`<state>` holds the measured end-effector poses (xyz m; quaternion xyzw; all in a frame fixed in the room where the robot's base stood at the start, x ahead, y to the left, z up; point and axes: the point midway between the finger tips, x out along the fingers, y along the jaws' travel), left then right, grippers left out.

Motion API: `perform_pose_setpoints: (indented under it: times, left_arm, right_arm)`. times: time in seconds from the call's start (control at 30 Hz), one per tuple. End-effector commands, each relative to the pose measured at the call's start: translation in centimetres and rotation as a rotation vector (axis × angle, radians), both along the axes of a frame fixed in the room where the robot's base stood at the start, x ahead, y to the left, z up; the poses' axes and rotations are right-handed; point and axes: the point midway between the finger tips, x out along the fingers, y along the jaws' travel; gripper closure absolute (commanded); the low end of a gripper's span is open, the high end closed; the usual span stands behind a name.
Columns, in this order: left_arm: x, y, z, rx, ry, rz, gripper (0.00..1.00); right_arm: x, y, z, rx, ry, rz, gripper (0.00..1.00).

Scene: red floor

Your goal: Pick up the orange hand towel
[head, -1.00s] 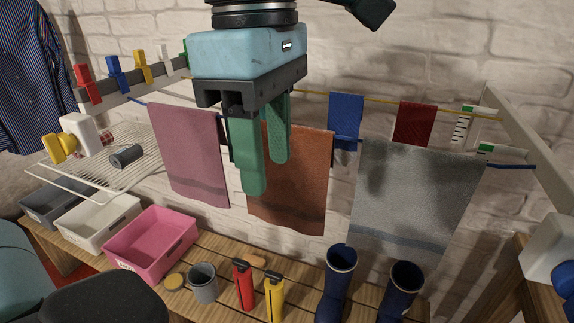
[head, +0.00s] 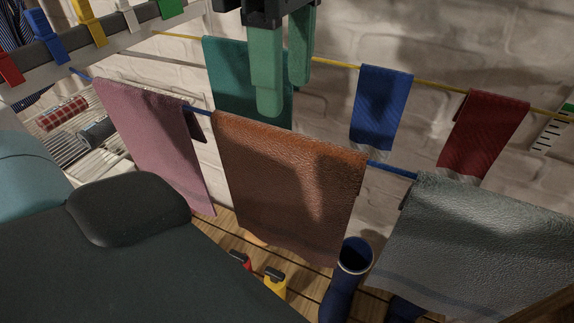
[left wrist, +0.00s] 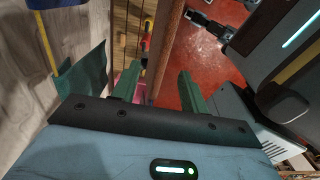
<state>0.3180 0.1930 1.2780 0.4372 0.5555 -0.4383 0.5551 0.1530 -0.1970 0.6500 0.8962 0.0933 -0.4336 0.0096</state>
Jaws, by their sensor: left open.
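The orange hand towel (head: 290,190) hangs over the blue line in the middle of the head view, between a pink towel and a grey towel. My left gripper (head: 284,98) points down with its green fingers apart and nothing between them. In the head view its fingertips show just above the top edge of the orange towel, in front of a teal towel. In the left wrist view the open fingers (left wrist: 157,88) frame a brown strip; I cannot tell whether it is the towel. My right gripper is not in view.
The pink towel (head: 150,130) and grey towel (head: 470,240) hang close on either side. Behind, a teal towel (head: 228,85), blue cloth (head: 380,105) and red cloth (head: 484,130) hang from the yellow line. A boot (head: 350,275) stands below on the wooden bench.

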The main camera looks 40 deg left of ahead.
Motion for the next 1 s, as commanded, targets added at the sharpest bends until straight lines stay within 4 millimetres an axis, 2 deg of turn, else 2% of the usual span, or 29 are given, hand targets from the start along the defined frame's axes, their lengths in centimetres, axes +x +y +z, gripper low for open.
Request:
perform_pose_setpoints:
  times: [0.13,0.27,0.4,0.57,0.9,1.0]
  left_arm:
    - [0.0,0.0,-0.2,0.0,0.0,0.0,0.56]
    - [0.0,0.0,-1.4,0.001,0.002,0.0,0.56]
    - [0.0,0.0,-2.6,0.001,0.001,-0.001,0.56]
    - [0.0,0.0,-2.9,0.001,0.001,0.0,0.56]
    - [-0.1,0.1,-7.1,0.001,0.0,0.0,0.56]
    - [-0.1,0.1,-7.7,0.0,0.0,0.0,0.56]
  right_arm:
    - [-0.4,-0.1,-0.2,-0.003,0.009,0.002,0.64]
    - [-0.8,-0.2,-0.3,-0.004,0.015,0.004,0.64]
    - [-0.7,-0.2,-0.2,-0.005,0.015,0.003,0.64]
    - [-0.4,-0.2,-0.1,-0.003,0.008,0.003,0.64]
    - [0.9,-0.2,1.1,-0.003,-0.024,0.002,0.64]
    - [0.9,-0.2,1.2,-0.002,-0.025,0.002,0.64]
